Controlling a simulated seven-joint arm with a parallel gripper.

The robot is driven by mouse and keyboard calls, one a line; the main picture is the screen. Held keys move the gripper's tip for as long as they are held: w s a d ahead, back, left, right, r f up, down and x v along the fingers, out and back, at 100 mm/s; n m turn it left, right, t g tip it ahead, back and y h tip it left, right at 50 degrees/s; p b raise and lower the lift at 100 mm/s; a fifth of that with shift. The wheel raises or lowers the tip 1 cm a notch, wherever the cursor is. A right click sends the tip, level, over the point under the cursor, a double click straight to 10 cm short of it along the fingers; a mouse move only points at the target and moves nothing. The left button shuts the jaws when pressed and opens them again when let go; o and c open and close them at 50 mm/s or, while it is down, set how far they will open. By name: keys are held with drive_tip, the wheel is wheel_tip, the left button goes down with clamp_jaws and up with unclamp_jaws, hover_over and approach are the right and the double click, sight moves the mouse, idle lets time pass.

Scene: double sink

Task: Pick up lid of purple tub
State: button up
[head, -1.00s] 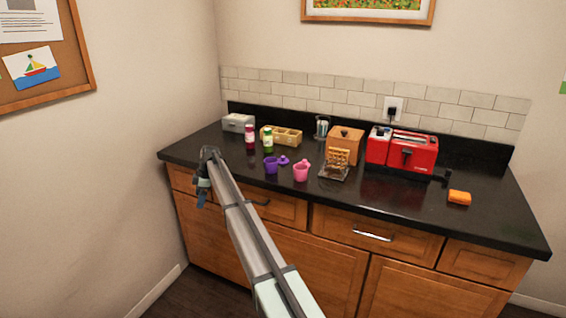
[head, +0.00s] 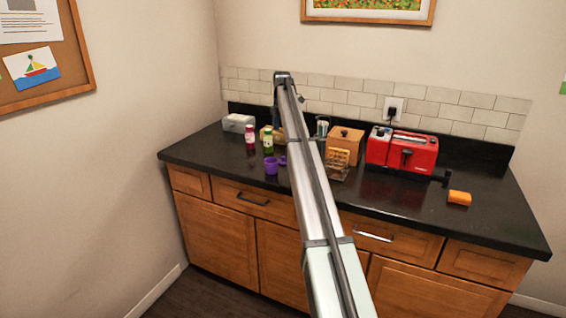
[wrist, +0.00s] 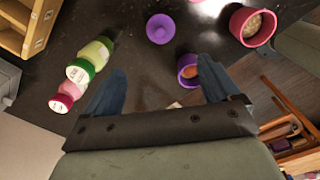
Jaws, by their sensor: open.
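The purple tub (head: 271,166) stands open on the black counter; in the wrist view (wrist: 188,72) something orange shows inside it. Its purple lid (wrist: 160,28) lies on the counter beside the tub, with a round knob facing up. In the head view the lid (head: 282,160) is partly covered by my arm. My gripper (wrist: 158,78) is open and empty above the counter. In the wrist view the tub shows near the right finger and the lid lies beyond the fingertips. In the head view my arm mostly hides the gripper.
A pink tub (wrist: 250,27) is right of the lid in the wrist view. A green-capped bottle (head: 268,140) and a pink bottle (head: 250,134) stand to the left. A wooden organizer (wrist: 28,22), a wooden box (head: 345,140) and a red toaster (head: 412,150) are also on the counter.

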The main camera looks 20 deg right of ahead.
drive_tip(key=d, duration=0.1)
hover_over(283, 157)
drive_tip(key=f, duration=0.8)
drive_tip(key=shift+d+f, duration=0.1)
drive_tip(key=shift+d, duration=0.1)
drive_tip(key=shift+w+a+f, duration=0.1)
drive_tip(key=shift+a+f, duration=0.05)
drive_tip(key=shift+f, duration=2.55)
drive_tip(key=c, duration=1.1)
drive_tip(key=shift+r, duration=0.15)
